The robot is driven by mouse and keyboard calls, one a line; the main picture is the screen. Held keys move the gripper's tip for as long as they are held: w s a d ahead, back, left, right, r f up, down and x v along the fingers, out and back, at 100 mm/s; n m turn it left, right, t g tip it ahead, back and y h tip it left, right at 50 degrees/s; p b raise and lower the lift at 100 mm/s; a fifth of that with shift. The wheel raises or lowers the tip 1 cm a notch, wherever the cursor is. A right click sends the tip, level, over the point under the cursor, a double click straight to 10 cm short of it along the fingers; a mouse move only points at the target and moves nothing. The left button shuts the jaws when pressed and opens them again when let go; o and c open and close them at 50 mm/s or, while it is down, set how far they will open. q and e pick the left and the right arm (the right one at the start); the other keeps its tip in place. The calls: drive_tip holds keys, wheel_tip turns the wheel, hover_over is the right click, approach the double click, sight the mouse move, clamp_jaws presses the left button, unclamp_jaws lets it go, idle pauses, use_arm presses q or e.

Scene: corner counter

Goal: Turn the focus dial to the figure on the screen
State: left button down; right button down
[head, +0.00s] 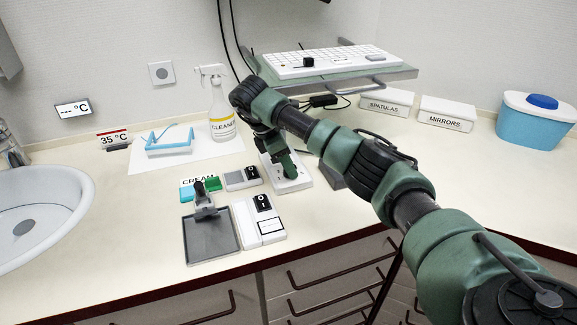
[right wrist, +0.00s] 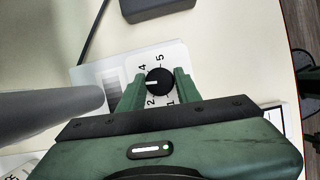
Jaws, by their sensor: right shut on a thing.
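The black round dial (right wrist: 159,82) sits on a white plate in the right wrist view. Figures 1, 2, 4 and 5 show around it, and its white mark points left, between 2 and 4. My right gripper (right wrist: 159,88) has one finger on each side of the dial and is shut on it. In the head view the right gripper (head: 287,168) reaches down to the white plate (head: 303,184) and hides the dial. My left gripper is not in view. A dark edge, perhaps of a screen (head: 316,1), shows at the top; no figure is readable on it.
Left of the plate are switch boxes (head: 268,227), a dark tray (head: 208,242) and a CREAM box (head: 187,190). A cleaner bottle (head: 221,118) stands behind. A keyboard (head: 325,61) lies on a raised shelf. A sink (head: 40,215) is far left. The right counter is largely clear.

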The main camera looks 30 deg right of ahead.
drive_tip(key=shift+w+r+m, duration=0.1)
drive_tip(key=shift+m, duration=0.2)
drive_tip(key=c, duration=1)
unclamp_jaws()
drive_tip(key=p+v, duration=0.1)
drive_tip(key=v, duration=0.6)
drive_tip(key=shift+r, duration=0.3)
drive_tip(key=shift+a, duration=0.2)
